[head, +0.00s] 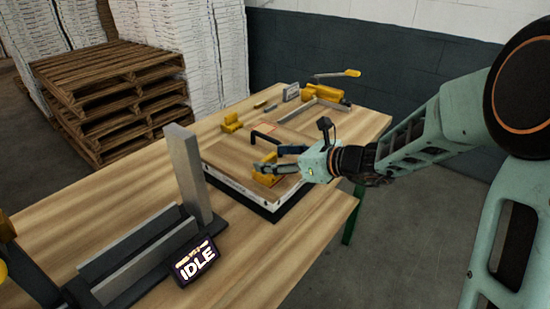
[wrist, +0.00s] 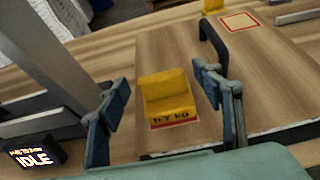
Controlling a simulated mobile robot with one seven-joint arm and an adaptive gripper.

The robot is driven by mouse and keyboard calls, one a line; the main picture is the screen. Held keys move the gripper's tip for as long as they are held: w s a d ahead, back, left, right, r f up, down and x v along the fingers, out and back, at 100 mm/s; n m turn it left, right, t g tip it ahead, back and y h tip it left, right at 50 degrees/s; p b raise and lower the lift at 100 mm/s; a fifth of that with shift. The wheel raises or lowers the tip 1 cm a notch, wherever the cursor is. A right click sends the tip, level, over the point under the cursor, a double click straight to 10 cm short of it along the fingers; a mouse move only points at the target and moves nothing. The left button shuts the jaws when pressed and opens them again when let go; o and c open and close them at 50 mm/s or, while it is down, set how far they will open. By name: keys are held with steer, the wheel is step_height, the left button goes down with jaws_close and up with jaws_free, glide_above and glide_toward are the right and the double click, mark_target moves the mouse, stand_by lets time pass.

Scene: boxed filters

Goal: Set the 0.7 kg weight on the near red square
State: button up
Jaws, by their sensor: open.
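The yellow weight marked 0.7 KG (wrist: 168,97) stands upright on a board with a black handle (wrist: 212,38). A red-edged square (wrist: 188,122) shows along its front edge; the weight covers most of that square. The weight also shows in the head view (head: 266,180), partly behind my gripper (head: 262,162). In the wrist view my gripper (wrist: 165,85) is open, one finger on each side of the weight, with visible gaps. A second red-edged square (wrist: 240,21), farther away beyond the handle, is empty.
Another yellow block (head: 231,122) stands on the table past the board. A grey upright post (head: 187,170) and a sign reading IDLE (head: 195,262) are at the left. More yellow tools (head: 330,94) lie at the back. The board's right part is clear.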

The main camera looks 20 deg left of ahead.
steer(key=shift+r, duration=0.15)
steer(key=shift+d+r, duration=0.15)
steer(key=v, duration=1.1)
steer(key=shift+d+p, duration=0.3)
steer(key=shift+p, duration=0.05)
steer(key=shift+s+r, duration=0.1)
